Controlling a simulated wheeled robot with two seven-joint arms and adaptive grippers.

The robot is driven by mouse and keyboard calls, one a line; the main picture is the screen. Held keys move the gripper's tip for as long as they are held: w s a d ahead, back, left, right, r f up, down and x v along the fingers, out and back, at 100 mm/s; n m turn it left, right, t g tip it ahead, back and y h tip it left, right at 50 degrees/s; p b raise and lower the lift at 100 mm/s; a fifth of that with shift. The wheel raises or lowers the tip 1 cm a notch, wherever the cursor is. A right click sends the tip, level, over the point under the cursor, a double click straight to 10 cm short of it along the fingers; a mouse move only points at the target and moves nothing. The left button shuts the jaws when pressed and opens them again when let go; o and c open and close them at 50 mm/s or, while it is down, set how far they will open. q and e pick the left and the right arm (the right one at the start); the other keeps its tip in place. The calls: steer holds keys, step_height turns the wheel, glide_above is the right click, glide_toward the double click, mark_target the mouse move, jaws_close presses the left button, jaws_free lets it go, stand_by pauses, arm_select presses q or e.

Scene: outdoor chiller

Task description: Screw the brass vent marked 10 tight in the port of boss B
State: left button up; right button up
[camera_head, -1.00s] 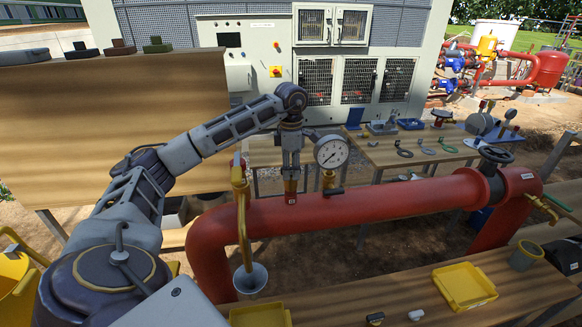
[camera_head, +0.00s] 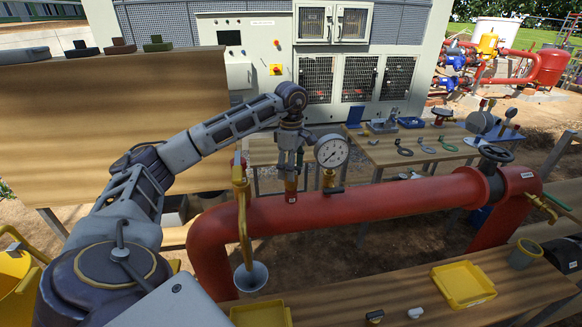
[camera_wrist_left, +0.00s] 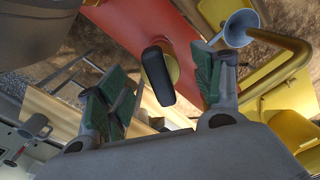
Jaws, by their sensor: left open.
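The brass vent (camera_head: 291,184) stands upright on the red pipe (camera_head: 380,202), above a small pale label I cannot read. My left gripper (camera_head: 291,176) points down over it, with its fingers open on either side. In the left wrist view, the green-padded fingers of my left gripper (camera_wrist_left: 163,92) are spread apart. Between them is a dark oblong part (camera_wrist_left: 158,76) with brass behind it; it appears clear of both pads. The port and thread under the vent are hidden, and I cannot read the number. My right gripper is not in view.
A pressure gauge (camera_head: 331,151) with a black-handled valve stands close right of the left gripper. A bent brass pipe (camera_head: 242,215) and a funnel (camera_head: 251,277) are on the left. A yellow tray (camera_head: 463,286) sits on the front bench. Tools lie on the back table.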

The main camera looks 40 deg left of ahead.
arm_select(q)
steer(key=shift+o, duration=1.4)
steer(key=shift+r+p, duration=0.6)
steer(key=shift+r, duration=0.55)
step_height(320, 180, up, 10)
steer(key=shift+f, duration=0.15)
steer(key=shift+r, duration=0.35)
step_height(320, 180, up, 11)
stand_by(2.4)
steer(key=shift+r, duration=0.1)
stand_by(0.5)
stand_by(0.3)
